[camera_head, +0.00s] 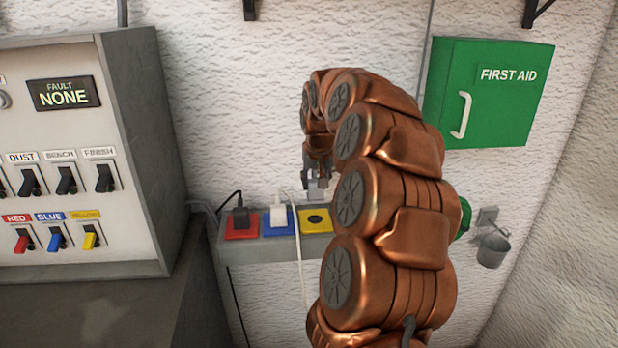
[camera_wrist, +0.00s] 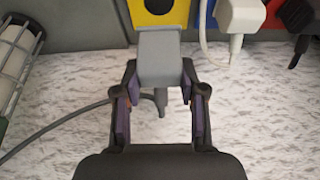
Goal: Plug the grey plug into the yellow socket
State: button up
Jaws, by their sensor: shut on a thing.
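The grey plug (camera_wrist: 159,60) is held between the fingers of my gripper (camera_wrist: 160,88), with its cable trailing to the left in the wrist view. In the head view my gripper (camera_head: 317,178) holds the plug (camera_head: 317,190) above the yellow socket (camera_head: 316,219). The yellow socket also shows in the wrist view (camera_wrist: 176,18), just beyond the plug's front end. Its dark round recess is visible and empty. In the head view a gap shows between plug and socket. The plug's pins are hidden.
A white plug (camera_head: 279,214) sits in the blue socket (camera_head: 268,229) and a black plug (camera_head: 240,215) in the red socket (camera_head: 240,231). A switch panel (camera_head: 60,180) stands left. A green first aid box (camera_head: 490,95) hangs right, with a small bucket (camera_head: 493,249) below.

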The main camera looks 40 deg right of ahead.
aim_at(315, 200)
jog(key=shift+a+f, duration=0.1)
jog(key=shift+f+b, duration=0.6)
jog(key=shift+f, duration=2.2)
jog(key=shift+s+b, duration=0.1)
jog(key=shift+b, duration=0.95)
dwell(0.7)
jog(key=shift+f+b, duration=0.5)
jog(key=shift+f, duration=0.15)
jog(key=o, duration=1.1)
jog(key=shift+o, duration=0.2)
jog(key=v, duration=1.2)
